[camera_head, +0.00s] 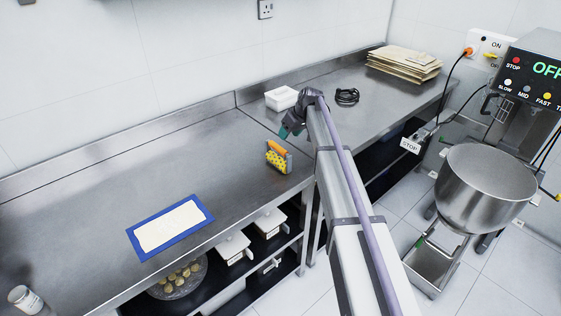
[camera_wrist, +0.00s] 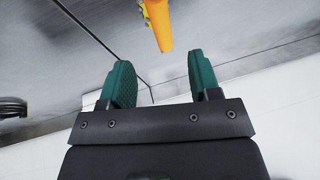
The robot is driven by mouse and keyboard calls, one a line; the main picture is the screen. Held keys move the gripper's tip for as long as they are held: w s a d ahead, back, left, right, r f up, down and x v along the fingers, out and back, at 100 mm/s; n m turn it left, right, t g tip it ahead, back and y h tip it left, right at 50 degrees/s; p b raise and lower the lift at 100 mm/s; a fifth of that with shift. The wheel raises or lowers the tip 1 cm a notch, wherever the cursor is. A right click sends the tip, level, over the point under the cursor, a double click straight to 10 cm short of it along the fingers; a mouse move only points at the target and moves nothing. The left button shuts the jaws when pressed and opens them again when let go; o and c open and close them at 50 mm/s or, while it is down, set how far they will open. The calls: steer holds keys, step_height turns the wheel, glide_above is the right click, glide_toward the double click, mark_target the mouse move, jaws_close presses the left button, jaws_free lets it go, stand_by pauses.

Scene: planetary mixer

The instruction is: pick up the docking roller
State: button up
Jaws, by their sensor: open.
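The docking roller (camera_head: 278,160) stands on the steel counter near its front edge, with a yellow studded roller below and an orange handle on top. In the wrist view the end of its orange handle (camera_wrist: 160,28) shows at the top, beyond the fingertips and roughly centred between them. My gripper (camera_head: 285,132) is just behind and above the roller in the head view. In the wrist view its green-padded fingers (camera_wrist: 160,72) are apart with nothing between them. Most of the roller is outside the wrist view.
A blue-edged white mat (camera_head: 170,226) lies to the left on the counter. A white container (camera_head: 281,98), a black cable coil (camera_head: 347,96) and stacked brown packets (camera_head: 404,62) are behind. The mixer bowl (camera_head: 486,185) stands at right. The counter's left middle is clear.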

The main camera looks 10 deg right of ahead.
mark_target(280, 147)
steer(key=b+x, duration=0.1)
steer(key=x, duration=0.1)
steer(key=b+x, duration=0.3)
steer(key=shift+d+f+b, duration=0.15)
steer(key=shift+f+b, duration=0.15)
steer(key=shift+f, duration=0.2)
steer(key=shift+w+r, duration=0.1)
steer(key=b+x, duration=0.4)
steer(key=x, duration=0.1)
steer(key=shift+a+b, duration=0.35)
steer(key=shift+a, duration=0.05)
steer(key=shift+r, duration=0.15)
steer(key=shift+c, duration=0.5)
jaws_close()
